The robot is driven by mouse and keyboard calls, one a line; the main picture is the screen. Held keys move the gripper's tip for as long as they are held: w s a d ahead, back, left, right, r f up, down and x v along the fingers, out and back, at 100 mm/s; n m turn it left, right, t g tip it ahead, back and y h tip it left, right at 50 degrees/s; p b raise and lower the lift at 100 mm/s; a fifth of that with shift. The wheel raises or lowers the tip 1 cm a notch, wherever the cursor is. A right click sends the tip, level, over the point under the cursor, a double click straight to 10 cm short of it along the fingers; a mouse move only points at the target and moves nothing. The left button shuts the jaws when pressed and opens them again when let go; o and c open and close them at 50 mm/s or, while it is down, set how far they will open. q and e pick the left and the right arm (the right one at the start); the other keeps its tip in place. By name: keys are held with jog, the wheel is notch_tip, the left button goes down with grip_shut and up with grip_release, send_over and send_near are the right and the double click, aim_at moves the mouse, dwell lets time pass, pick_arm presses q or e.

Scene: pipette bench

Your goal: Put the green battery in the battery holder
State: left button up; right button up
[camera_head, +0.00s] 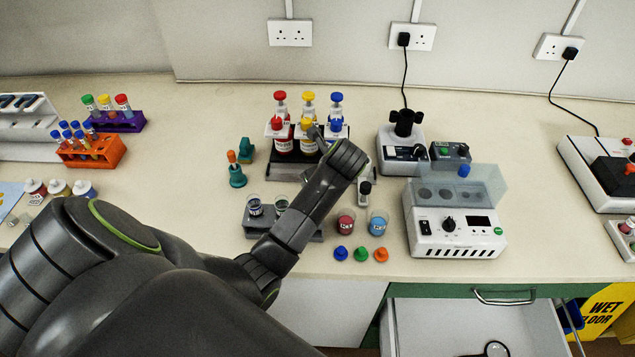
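My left arm reaches in from the lower left over the middle of the bench. Its gripper end (340,152) is in front of the rack of coloured-cap bottles; the fingers are mostly hidden by the wrist, so I cannot tell whether they hold anything. My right gripper is not in view. I cannot clearly pick out a green battery. A small dark box (450,154) with a green spot on it sits right of the black-knobbed device; I cannot tell whether it is the battery holder.
The bottle rack (284,165) is behind my arm. A grey beaker block (256,224) stands beside the forearm. Red (345,223) and blue (378,223) beakers stand right of it, with coloured stoppers in front. A white machine with a clear lid (455,229) is at right. An open drawer (535,327) juts out below.

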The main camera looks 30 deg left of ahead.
pick_arm(q)
jog(key=shift+f, duration=0.2)
grip_shut()
jog(key=shift+r, duration=0.1)
jog(key=shift+w+r, duration=0.1)
jog(key=shift+r, duration=0.45)
notch_tip(320, 180, up, 7)
jog(key=shift+r+b, duration=0.1)
jog(key=shift+b, duration=0.8)
notch_tip(320, 180, up, 10)
jog(key=p, duration=1)
jog(key=shift+f+p, duration=0.25)
jog(key=shift+p, duration=0.05)
